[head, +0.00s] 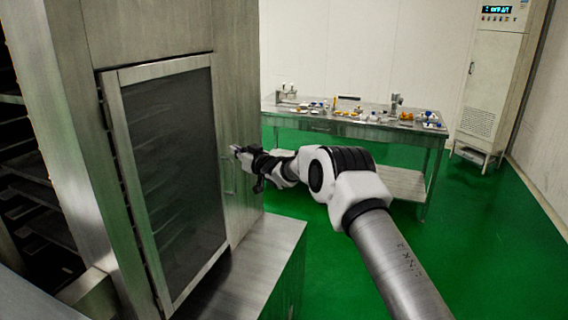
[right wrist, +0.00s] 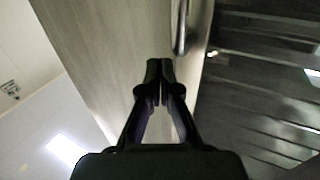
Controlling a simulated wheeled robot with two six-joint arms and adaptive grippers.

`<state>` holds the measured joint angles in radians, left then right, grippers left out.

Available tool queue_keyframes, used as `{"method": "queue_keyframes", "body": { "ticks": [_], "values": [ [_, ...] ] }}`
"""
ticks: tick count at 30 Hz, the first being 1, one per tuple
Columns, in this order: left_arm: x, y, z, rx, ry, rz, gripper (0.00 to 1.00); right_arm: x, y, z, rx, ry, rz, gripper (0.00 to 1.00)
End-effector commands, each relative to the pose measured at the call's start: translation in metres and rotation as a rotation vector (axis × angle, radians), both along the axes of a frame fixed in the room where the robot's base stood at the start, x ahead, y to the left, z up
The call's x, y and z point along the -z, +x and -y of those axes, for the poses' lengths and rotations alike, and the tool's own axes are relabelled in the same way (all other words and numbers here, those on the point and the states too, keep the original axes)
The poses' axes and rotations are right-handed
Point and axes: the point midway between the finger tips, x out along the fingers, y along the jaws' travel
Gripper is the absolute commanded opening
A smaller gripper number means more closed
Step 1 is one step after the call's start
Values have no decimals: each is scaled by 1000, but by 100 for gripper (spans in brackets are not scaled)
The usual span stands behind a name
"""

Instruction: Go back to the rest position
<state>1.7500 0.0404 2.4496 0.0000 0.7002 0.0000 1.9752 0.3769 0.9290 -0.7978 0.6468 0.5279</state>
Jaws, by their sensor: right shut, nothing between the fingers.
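My right arm reaches in from the lower right in the head view. Its gripper (head: 240,152) is beside the steel machine's side panel (head: 232,85), just right of the framed door. In the right wrist view the black fingers (right wrist: 160,82) are together with nothing between them. A metal handle (right wrist: 181,28) lies just beyond the fingertips. I cannot tell whether the fingers touch it. My left gripper is not in view.
The machine's framed door (head: 165,165) has a dark window with racks behind it. A steel ledge (head: 262,250) juts out below the gripper. A steel table (head: 350,128) with small items stands behind. A tall cabinet (head: 490,85) stands at the back right. Green floor (head: 480,230) is clear at right.

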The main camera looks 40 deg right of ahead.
Motion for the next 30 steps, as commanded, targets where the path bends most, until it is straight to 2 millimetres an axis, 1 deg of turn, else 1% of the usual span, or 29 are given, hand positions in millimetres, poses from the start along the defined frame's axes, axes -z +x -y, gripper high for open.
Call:
{"method": "queue_keyframes", "body": {
  "ticks": [1, 6, 9, 12, 15, 20, 22, 23, 25, 26, 29, 30],
  "values": [
    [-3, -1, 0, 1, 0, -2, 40, -3, -10, 9, 4, 5, 0, 0],
    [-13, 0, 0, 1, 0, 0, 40, -5, -48, 32, 5, 7, 0, 0],
    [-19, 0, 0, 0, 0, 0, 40, -5, -67, 43, 4, 5, 0, 0],
    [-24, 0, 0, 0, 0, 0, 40, -4, -79, 52, 4, 3, 1, 0],
    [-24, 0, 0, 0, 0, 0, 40, -3, -85, 55, 3, 2, 1, 0],
    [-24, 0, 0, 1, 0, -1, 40, -2, -86, 55, 3, 1, 1, 0],
    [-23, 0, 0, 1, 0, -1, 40, 4, -86, 55, 3, 0, -6, 0],
    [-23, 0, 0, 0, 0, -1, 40, 10, -86, 53, 0, -1, -15, 0],
    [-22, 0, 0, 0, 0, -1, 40, 31, -82, 37, -25, -15, -48, 0],
    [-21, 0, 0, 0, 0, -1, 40, 44, -81, 25, -42, -22, -69, 0],
    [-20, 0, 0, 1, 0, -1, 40, 104, -91, -24, -102, -11, -181, 0],
    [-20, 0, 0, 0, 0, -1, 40, 132, -100, -45, -120, 6, -239, 0]
  ]
}}
